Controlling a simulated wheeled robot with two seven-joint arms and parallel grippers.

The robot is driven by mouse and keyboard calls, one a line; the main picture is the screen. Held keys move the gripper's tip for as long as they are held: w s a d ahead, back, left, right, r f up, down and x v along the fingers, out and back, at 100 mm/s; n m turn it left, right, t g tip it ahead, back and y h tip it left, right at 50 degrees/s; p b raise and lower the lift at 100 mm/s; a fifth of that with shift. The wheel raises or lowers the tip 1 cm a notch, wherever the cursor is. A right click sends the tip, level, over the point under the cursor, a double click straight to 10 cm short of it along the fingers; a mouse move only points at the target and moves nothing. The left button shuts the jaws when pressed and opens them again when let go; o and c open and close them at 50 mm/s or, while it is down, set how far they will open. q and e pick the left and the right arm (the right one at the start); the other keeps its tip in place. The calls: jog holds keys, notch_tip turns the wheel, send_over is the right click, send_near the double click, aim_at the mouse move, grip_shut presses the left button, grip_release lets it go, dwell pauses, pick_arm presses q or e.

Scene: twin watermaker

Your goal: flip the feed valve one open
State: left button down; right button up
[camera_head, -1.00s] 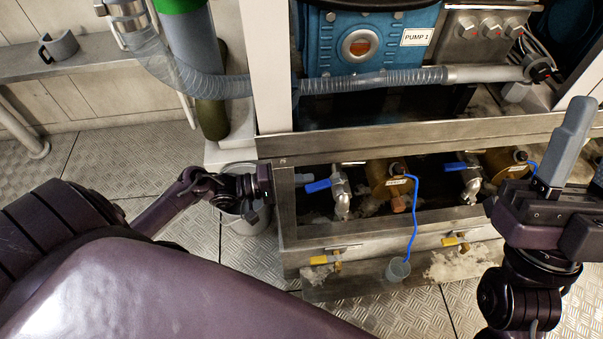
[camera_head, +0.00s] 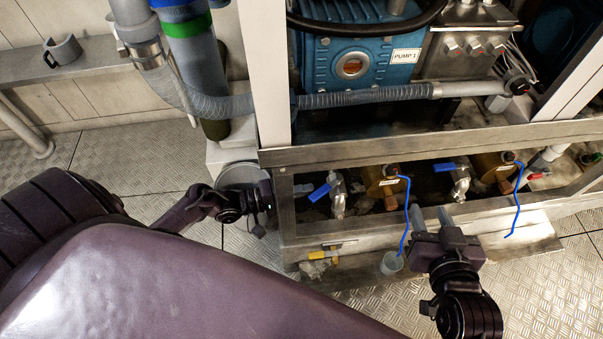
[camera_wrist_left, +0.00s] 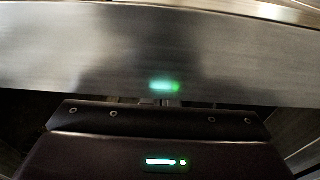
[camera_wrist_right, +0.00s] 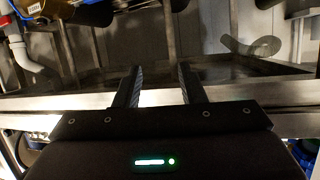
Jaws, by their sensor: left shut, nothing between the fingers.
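A metal valve (camera_head: 338,197) with a blue lever (camera_head: 320,192) sits in the left of the frame opening in the head view. A similar valve (camera_head: 460,182) with a blue lever (camera_head: 444,167) stands further right. I cannot read which one is feed valve one. My left gripper (camera_head: 302,188) is shut and empty, just left of the first blue lever; contact is unclear.
A steel frame (camera_head: 400,146) borders the valves. A yellow-handled valve (camera_head: 322,254) is on the front face below. A bucket (camera_head: 238,174) stands left of the frame. A ribbed hose (camera_head: 365,95) crosses above.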

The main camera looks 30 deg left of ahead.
pick_arm(q)
jog(key=shift+s+d+p, duration=0.3)
jog(key=shift+d+p, duration=0.1)
jog(key=shift+p, duration=0.05)
pick_arm(e)
jog(key=s+d+f+g+h, duration=0.1)
jog(key=s+f+g, duration=0.3)
jog(key=f, duration=0.3)
jog(key=shift+s+f+g+h, duration=0.3)
jog(key=shift+s+f, duration=0.1)
jog(key=shift+s, duration=0.3)
jog(key=shift+d, duration=0.1)
